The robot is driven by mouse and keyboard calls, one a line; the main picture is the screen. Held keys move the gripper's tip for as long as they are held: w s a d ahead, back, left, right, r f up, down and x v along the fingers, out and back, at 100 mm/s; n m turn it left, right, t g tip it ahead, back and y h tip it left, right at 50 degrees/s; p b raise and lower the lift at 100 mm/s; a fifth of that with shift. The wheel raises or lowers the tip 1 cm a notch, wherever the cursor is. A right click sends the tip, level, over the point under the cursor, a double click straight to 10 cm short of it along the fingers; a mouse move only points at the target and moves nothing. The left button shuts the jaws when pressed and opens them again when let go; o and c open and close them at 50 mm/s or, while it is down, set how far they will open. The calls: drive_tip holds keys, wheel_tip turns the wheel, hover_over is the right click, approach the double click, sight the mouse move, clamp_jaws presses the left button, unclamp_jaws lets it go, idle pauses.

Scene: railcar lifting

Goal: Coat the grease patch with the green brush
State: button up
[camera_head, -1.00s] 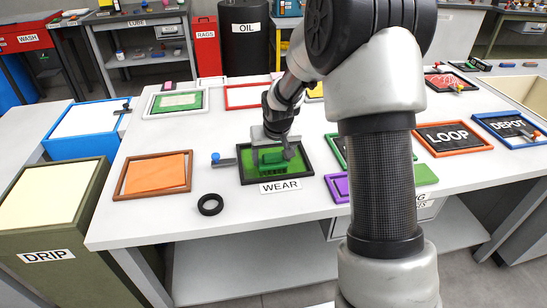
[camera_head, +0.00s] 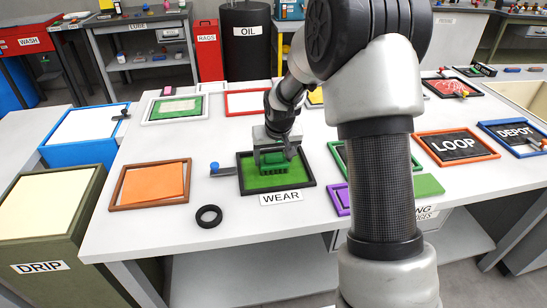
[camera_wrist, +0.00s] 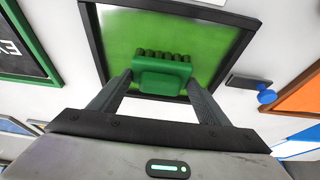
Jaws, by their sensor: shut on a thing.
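The green brush (camera_head: 272,159) is a block with a row of thick bristles. My gripper (camera_wrist: 160,82) is shut on it, one finger on each side. The brush is over the green panel (camera_head: 270,184) in the black frame behind the WEAR label. In the wrist view the same panel (camera_wrist: 190,30) shows bright green with paler streaks. Whether the bristles touch it cannot be told. No separate grease patch can be made out on the panel, and part of it is hidden by the brush and my gripper.
A blue-knobbed part (camera_head: 215,168) stands just left of the black frame. A black ring (camera_head: 209,216) and an orange panel (camera_head: 152,183) lie farther left. A purple frame (camera_head: 338,199) is close on the right. The white table is clear in front.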

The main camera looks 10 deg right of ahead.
wheel_tip(320, 180, up, 4)
drive_tip(key=shift+f+p, duration=0.2)
drive_tip(key=shift+p, duration=0.75)
drive_tip(key=shift+r+p, duration=1.5)
drive_tip(key=shift+r, duration=0.8)
